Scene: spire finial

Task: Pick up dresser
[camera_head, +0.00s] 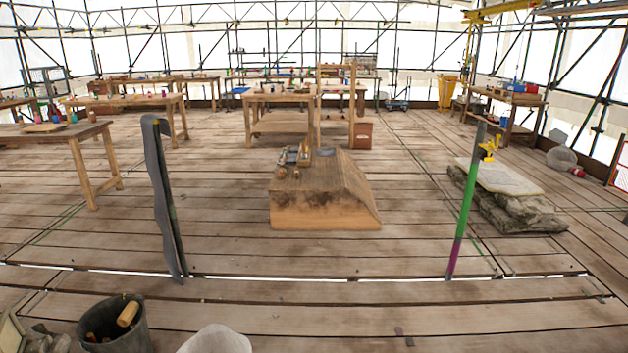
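A low wooden block (325,205) with a sloped right side stands on the plank floor at the middle of the view. Several small tools and parts (290,157) lie on its top. One light wooden piece (305,152) stands out among them. They are too small to tell which one, if any, is the dresser. My gripper is not in view.
A grey strip (163,200) stands upright at left, and a green and purple pole (466,205) at right. A bucket (118,325) is at the front left. Stone slabs (505,195) lie at right. Workbenches (290,97) stand behind. Floor before the block is clear.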

